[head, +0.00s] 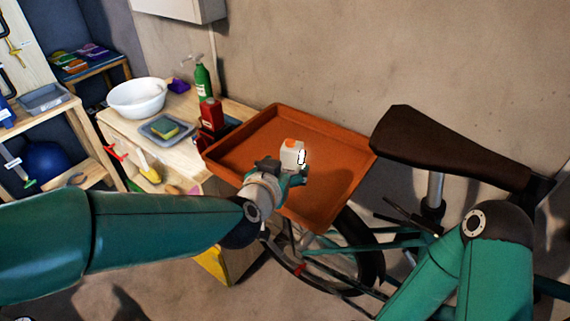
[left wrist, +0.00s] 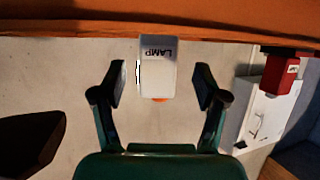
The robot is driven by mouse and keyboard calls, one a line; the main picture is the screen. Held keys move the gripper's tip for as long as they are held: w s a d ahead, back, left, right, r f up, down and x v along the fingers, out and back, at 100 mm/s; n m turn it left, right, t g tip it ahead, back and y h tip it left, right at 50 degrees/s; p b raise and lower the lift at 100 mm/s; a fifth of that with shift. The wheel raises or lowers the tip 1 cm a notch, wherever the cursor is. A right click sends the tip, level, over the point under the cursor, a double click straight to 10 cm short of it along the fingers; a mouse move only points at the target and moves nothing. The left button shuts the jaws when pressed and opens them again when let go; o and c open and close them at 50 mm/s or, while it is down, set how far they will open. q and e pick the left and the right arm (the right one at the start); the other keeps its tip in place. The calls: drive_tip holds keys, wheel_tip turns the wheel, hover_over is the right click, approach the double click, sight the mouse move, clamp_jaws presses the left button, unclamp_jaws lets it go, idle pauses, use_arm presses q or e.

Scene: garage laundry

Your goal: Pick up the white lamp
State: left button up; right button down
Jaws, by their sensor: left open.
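The white lamp (head: 292,155) is a small white block with an orange part, on or just above the orange tray. In the left wrist view the lamp (left wrist: 158,70) shows the word LAMP and lies centred between my fingers, with clear gaps on both sides. My left gripper (head: 281,172) is open and empty at the lamp's near side and hides its lower part. Its two fingers show in the left wrist view (left wrist: 160,82). My right arm shows at the lower right of the head view, but its gripper is out of view.
The orange tray (head: 240,150) has a raised rim and is otherwise bare. Left of it, a wooden bench holds a red object (head: 212,115), a green bottle (head: 202,80), a white bowl (head: 136,98) and a sponge on a dish. A bicycle with a brown saddle (head: 435,142) stands right.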

sight(289, 167)
use_arm(q)
drive_tip(key=shift+f+x, duration=0.15)
drive_tip(key=shift+x, duration=1.2)
drive_tip(key=shift+f+x, duration=0.15)
drive_tip(key=shift+x, duration=1.2)
drive_tip(key=shift+s, duration=0.15)
drive_tip(key=shift+c, duration=0.2)
drive_tip(key=c, duration=1.3)
